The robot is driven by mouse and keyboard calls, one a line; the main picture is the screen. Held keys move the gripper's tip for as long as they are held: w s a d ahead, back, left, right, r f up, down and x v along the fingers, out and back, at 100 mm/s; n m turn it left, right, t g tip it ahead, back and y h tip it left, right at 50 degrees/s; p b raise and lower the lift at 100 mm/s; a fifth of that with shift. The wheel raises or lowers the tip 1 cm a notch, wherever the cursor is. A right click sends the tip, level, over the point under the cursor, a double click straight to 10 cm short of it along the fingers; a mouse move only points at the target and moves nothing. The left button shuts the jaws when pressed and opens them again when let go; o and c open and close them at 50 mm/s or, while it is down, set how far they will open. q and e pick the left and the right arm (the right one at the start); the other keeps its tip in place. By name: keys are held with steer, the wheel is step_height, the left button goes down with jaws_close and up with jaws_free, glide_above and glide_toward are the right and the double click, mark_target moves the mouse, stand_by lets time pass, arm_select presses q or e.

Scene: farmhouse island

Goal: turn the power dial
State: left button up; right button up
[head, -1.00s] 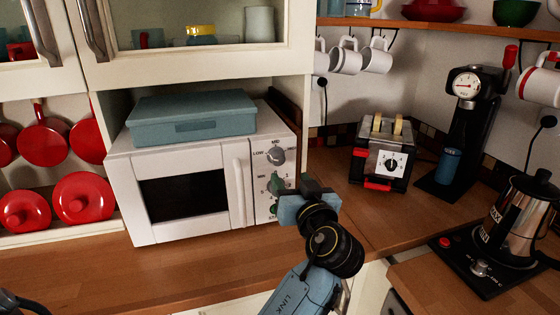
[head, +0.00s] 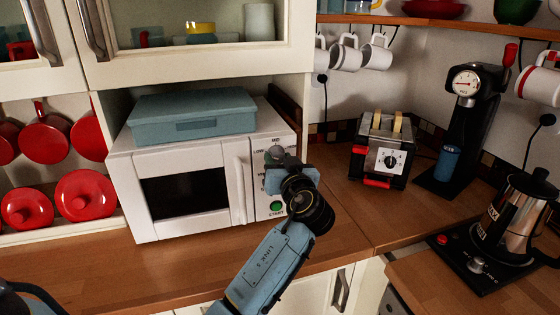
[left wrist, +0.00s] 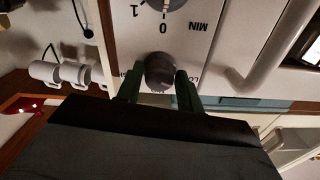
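The white microwave (head: 190,150) stands on the wooden counter. Its power dial (head: 274,154) is the upper round grey knob on the control panel, partly covered by my left gripper in the head view. My left gripper (head: 284,164) is up at the panel, in front of the dials. In the left wrist view, which looks upside down, the power dial (left wrist: 160,72) sits between the two green fingers of my left gripper (left wrist: 159,84). The fingers are apart, one on each side, very close to the knob; firm contact cannot be made out. My right gripper is out of view.
The lower dial (left wrist: 166,4) shows in the left wrist view, close to the power dial. The green start button (head: 277,206) is below. The microwave door handle (head: 239,190) is just left of the panel. A toaster (head: 383,150) stands to the right, with bare counter between.

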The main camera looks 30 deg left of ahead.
arm_select(q)
steer(key=c, duration=0.6)
steer(key=shift+o, duration=0.2)
